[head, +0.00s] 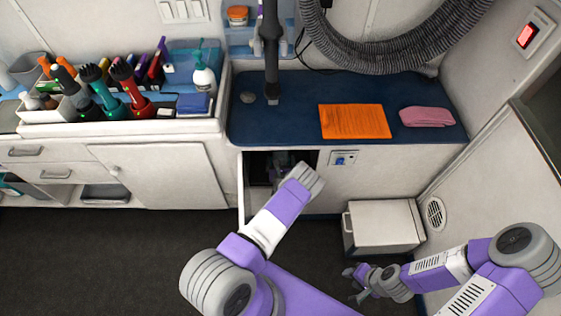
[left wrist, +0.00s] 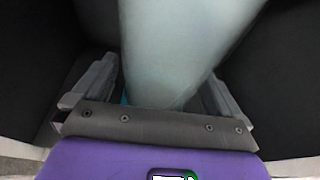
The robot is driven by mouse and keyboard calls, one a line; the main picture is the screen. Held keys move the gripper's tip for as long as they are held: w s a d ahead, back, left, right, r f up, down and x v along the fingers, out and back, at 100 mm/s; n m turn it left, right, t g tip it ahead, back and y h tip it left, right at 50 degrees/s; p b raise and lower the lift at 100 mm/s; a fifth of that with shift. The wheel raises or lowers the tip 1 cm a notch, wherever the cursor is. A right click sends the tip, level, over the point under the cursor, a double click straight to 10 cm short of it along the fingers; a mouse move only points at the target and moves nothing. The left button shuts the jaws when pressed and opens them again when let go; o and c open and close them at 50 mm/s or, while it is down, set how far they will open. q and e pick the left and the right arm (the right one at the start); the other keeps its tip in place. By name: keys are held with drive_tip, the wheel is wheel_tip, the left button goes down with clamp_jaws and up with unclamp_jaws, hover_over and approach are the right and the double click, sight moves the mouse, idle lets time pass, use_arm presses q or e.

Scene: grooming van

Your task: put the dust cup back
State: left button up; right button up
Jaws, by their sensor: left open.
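My left arm reaches into the dark open compartment (head: 258,168) under the blue counter in the head view. Its gripper is mostly hidden there behind my own wrist. In the left wrist view, my left gripper (left wrist: 155,98) is open, with a finger on each side of a pale, smooth, tapered body, probably the dust cup (left wrist: 180,45). I cannot tell whether the fingers touch it. A bit of teal shows beside its lower end. My right gripper (head: 355,285) is low over the dark floor, its fingers apart and nothing seen between them.
An open door (head: 241,190) edges the compartment's left side. A white box (head: 383,228) stands on the floor at right. The blue counter (head: 290,118) holds an orange towel (head: 354,121) and a pink cloth (head: 427,117). A tool bin (head: 60,122) is at left. Floor is clear at left.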

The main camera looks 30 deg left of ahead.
use_arm(q)
drive_tip(key=shift+r+p, duration=0.35)
drive_tip(key=shift+r, duration=0.05)
drive_tip(key=p+v, duration=0.4)
drive_tip(key=v, duration=0.8)
drive_tip(key=shift+r, duration=0.2)
drive_tip(key=shift+p, duration=0.3)
